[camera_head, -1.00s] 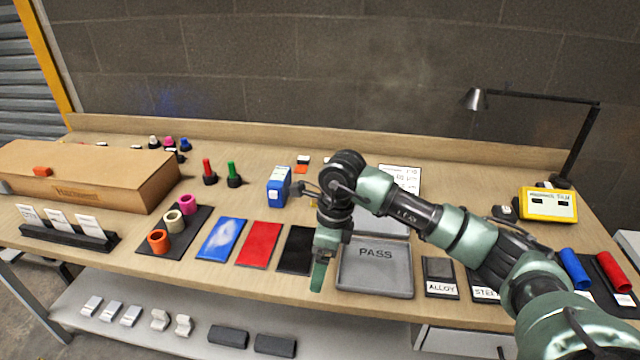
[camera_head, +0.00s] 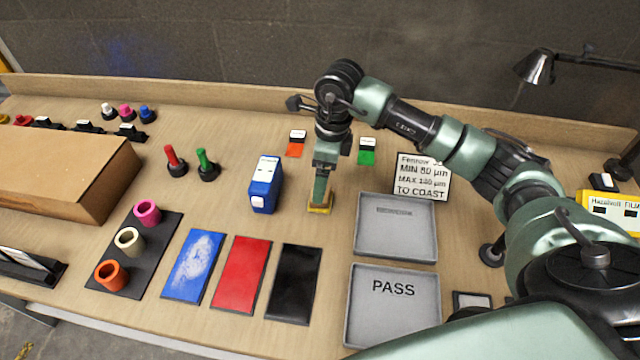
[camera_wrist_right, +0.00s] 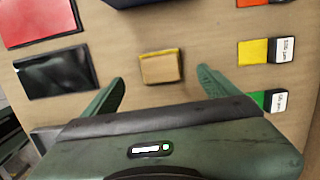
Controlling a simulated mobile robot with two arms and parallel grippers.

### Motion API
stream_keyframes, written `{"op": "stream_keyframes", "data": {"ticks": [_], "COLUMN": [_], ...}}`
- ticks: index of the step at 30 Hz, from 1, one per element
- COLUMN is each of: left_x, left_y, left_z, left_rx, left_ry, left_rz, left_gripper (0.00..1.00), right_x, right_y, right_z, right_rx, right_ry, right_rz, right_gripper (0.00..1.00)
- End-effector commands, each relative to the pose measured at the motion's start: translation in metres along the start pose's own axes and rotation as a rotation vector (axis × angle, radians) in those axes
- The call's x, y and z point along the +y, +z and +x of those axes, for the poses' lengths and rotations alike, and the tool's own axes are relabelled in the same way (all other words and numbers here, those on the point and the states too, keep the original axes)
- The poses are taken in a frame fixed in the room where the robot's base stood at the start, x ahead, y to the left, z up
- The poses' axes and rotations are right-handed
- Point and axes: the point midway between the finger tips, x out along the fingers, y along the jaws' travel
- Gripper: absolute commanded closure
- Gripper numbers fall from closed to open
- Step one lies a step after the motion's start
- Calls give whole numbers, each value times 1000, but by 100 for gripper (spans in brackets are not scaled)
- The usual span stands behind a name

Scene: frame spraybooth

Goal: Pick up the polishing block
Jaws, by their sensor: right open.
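The polishing block is most likely the small tan block with a yellow edge (camera_head: 320,210). It lies on the bench behind the black panel, and it also shows in the right wrist view (camera_wrist_right: 161,69). My right gripper (camera_head: 321,194) points down over the block and partly hides it in the head view. In the right wrist view its two fingers (camera_wrist_right: 160,80) are spread wide, one on each side of the block, with gaps between. Nothing is held. I cannot tell the fingertips' exact height above the bench. My left gripper is not in view.
A blue box (camera_head: 264,186) stands close left of the block. Grey trays (camera_head: 395,226), one marked PASS (camera_head: 393,317), lie to the right. Blue, red and black panels (camera_head: 294,283) lie in front. Orange and green cards (camera_head: 366,156) and a white sign (camera_head: 422,178) are behind.

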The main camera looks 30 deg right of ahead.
Motion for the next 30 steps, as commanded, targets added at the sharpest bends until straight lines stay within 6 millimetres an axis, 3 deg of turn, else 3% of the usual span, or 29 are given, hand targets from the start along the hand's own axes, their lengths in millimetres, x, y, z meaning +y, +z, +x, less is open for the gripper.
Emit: {"op": "stream_keyframes", "data": {"ticks": [5, 15, 23, 26, 30], "left_x": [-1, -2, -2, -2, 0], "left_y": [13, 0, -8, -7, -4], "left_z": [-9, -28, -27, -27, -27], "left_rx": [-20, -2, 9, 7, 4], "left_ry": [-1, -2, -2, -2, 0], "left_rz": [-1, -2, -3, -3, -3], "left_gripper": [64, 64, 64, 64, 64], "right_x": [0, -3, -3, -3, -3], "right_y": [-1, -3, -3, -3, -3], "right_z": [19, 65, 69, 69, 69], "right_rx": [2, 2, 0, 0, 0], "right_ry": [3, 2, 0, 0, 0], "right_rz": [2, 1, 0, 0, 0], "right_gripper": [11, 11, 11, 33, 72]}}
